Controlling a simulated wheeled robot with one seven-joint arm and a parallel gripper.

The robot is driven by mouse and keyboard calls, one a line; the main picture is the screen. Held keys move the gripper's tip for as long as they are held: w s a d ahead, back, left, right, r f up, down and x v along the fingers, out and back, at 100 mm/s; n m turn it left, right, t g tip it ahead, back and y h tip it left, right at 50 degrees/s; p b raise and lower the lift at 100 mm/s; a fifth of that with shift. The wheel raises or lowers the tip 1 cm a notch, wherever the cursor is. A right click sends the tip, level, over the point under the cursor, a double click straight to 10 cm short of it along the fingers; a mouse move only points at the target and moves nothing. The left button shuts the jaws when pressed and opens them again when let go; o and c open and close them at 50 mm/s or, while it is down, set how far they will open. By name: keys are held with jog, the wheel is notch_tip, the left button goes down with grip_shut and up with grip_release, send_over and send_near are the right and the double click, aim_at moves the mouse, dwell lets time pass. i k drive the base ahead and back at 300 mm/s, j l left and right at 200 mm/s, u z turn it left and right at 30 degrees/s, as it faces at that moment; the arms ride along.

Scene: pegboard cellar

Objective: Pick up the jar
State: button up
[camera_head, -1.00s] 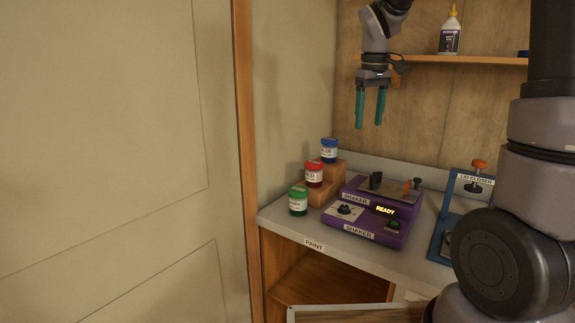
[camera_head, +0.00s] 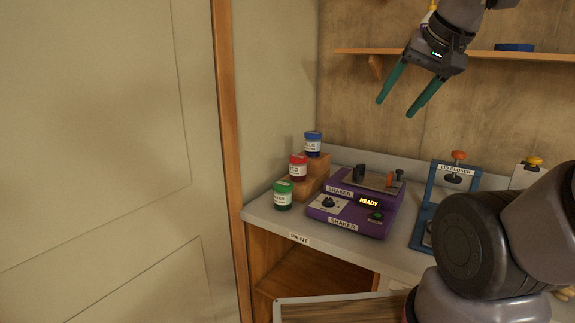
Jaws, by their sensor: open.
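Three small labelled jars stand at the left end of the counter. The green jar (camera_head: 283,195) is on the counter itself. The red jar (camera_head: 298,168) and the blue jar (camera_head: 312,144) stand on rising wooden steps (camera_head: 313,185) behind it. The frames do not show which jar is meant. My gripper (camera_head: 395,108) is open and empty, with its two teal fingers pointing down and left. It is high above the counter, above the purple shaker and to the right of the jars.
A purple shaker (camera_head: 328,213) with a lit READY display sits right of the jars. A blue lid closer (camera_head: 431,212) stands farther right. A wooden shelf (camera_head: 480,53) crosses the back wall. A wall bounds the left side. An open compartment (camera_head: 320,275) is below the counter.

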aim_at(297, 172)
jog(key=j+z, duration=0.1)
jog(key=z, duration=1.5)
jog(key=j+z, duration=0.1)
jog(key=j, duration=0.7)
jog(key=k+j+z, duration=0.1)
jog(key=j, duration=0.65)
jog(key=k, duration=0.05)
